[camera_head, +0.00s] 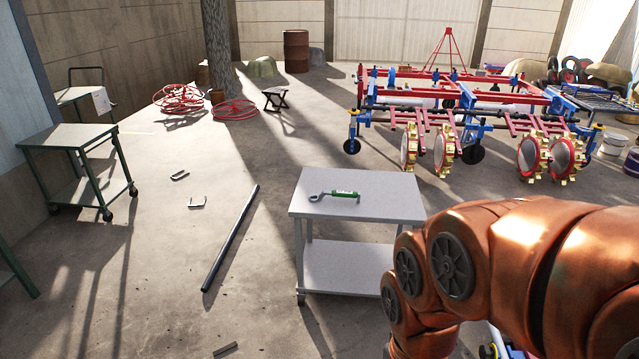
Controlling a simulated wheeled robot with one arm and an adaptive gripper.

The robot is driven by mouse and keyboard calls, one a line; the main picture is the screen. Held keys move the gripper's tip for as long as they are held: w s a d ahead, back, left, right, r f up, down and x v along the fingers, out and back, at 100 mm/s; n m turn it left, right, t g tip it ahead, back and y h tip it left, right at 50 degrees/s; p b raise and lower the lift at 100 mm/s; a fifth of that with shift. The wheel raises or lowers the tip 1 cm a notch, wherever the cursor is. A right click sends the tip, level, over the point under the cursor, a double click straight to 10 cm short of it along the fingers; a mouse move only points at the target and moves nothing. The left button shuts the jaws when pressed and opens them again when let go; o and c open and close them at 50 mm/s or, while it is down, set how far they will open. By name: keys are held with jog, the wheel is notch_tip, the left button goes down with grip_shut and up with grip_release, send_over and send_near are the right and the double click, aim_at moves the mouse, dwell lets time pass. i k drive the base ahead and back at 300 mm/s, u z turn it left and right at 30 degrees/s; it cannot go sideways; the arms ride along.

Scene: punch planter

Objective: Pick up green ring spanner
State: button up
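The green ring spanner (343,194) lies on the top shelf of a light grey two-shelf cart (390,208) in the middle of the head view. Its ring end, dark grey, points left, and its green handle lies to the right. Nothing covers it. My orange arm fills the lower right of the view, to the right of the cart and nearer to the camera. My gripper is not visible in this view.
A red and blue planter machine (450,100) stands behind the cart to the right. A long dark bar (231,238) and U-shaped metal pieces (197,202) lie on the floor left of the cart. A green wheeled table (72,137) stands at far left.

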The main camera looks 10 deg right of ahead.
aim_at(334, 193)
jog(key=i, duration=1.95)
jog(key=u, duration=0.6)
